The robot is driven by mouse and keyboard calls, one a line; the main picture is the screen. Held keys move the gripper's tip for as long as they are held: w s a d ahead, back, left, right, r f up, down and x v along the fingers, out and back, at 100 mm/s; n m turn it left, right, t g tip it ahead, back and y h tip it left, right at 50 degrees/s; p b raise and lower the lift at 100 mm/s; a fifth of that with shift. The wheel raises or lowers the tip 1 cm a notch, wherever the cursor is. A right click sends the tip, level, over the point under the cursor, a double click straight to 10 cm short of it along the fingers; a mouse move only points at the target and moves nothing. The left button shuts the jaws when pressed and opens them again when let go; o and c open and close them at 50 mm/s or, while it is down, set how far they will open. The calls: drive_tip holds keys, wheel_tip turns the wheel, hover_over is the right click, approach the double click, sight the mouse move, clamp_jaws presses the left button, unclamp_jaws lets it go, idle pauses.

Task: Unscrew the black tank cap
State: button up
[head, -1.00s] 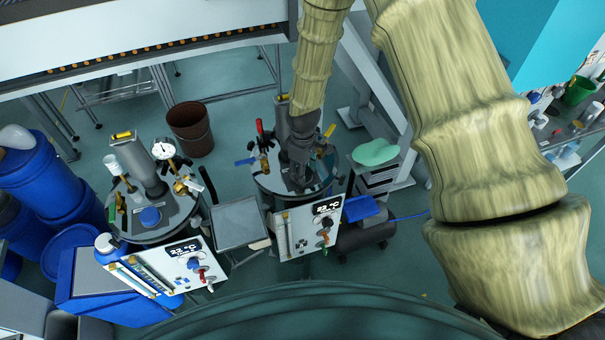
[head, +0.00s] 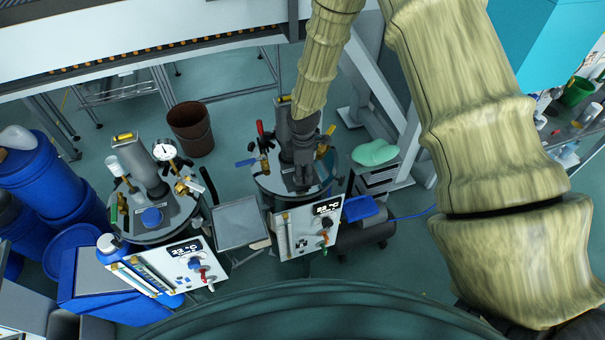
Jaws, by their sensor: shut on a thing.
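My gripper (head: 302,181) is the dark grey hand at the end of my arm. It points down at the lid of the right-hand tank (head: 262,184), a round metal lid with several valves around its edge. The fingers are shut at the lid's front middle, on what appears to be the black tank cap. The cap itself is hidden or blends with the dark fingers, so I cannot tell whether it is seated or raised. The left-hand tank (head: 178,222) has a similar lid with a blue cap (head: 152,217).
A red-handled valve (head: 260,130), a blue-handled valve (head: 245,163) and yellow-handled fittings (head: 329,131) stand close around my gripper. White panels with displays (head: 312,228) front both tanks. A grey tray (head: 240,222) sits between them. A brown bin (head: 191,128) stands behind.

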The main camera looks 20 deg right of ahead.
drive_tip(key=shift+n+p, duration=0.45)
drive_tip(key=shift+n, duration=1.25)
drive_tip(key=shift+r+n+p, duration=0.1)
drive_tip(key=shift+n+p, duration=0.4)
drive_tip(key=shift+n, duration=1.2)
drive_tip(key=n, duration=0.2)
drive_tip(key=shift+n, duration=0.7)
